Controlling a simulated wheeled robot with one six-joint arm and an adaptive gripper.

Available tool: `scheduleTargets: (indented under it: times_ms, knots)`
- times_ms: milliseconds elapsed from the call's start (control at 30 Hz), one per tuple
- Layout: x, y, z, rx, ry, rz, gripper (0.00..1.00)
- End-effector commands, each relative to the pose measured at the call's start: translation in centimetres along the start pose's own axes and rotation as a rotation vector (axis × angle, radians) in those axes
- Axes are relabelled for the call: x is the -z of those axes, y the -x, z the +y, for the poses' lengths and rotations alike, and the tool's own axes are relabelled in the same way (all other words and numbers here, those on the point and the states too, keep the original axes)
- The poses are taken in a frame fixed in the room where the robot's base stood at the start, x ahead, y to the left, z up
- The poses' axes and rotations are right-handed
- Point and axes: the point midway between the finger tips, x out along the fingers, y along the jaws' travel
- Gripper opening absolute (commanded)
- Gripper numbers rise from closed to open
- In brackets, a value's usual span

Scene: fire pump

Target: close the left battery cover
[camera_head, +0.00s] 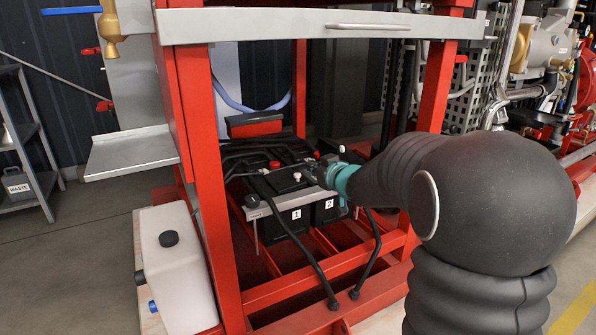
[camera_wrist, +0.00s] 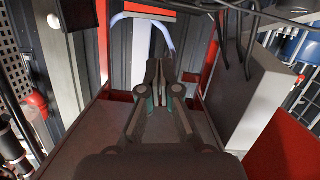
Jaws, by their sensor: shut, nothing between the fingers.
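Two black batteries stand side by side in the red frame in the head view, the left one (camera_head: 288,222) labelled 1 and the right one (camera_head: 326,211) labelled 2. A grey metal strip (camera_head: 268,211) runs along their front. A red cap (camera_head: 275,164) and a white knob (camera_head: 297,176) show on the left battery's top. I cannot tell a separate left cover or whether it stands open. My gripper (camera_head: 312,172) is over the batteries, from the right; contact cannot be told. In the wrist view my gripper (camera_wrist: 159,68) has its fingers together, empty.
Red posts (camera_head: 206,180) and a grey top beam (camera_head: 320,24) frame the opening. Black cables (camera_head: 300,245) hang in front of the batteries. A red-and-black box (camera_head: 255,124) stands behind. A white tank (camera_head: 175,265) stands outside left. The wrist view shows a pale box (camera_wrist: 262,90) at right.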

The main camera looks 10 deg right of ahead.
Motion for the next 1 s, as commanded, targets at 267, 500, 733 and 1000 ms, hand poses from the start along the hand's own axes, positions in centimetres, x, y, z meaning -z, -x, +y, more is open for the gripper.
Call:
scheduleTargets:
  times_ms: [267,500,733,1000]
  knots:
    - [-0.2,-3.1,-0.2,0.011,0.000,0.005,0.00]
    - [-0.2,-7.6,-0.2,0.010,0.000,0.004,0.00]
    - [-1.6,-10.6,-0.2,0.008,-0.001,0.001,0.00]
    - [-3.7,-11.1,-0.2,0.008,0.000,0.004,0.00]
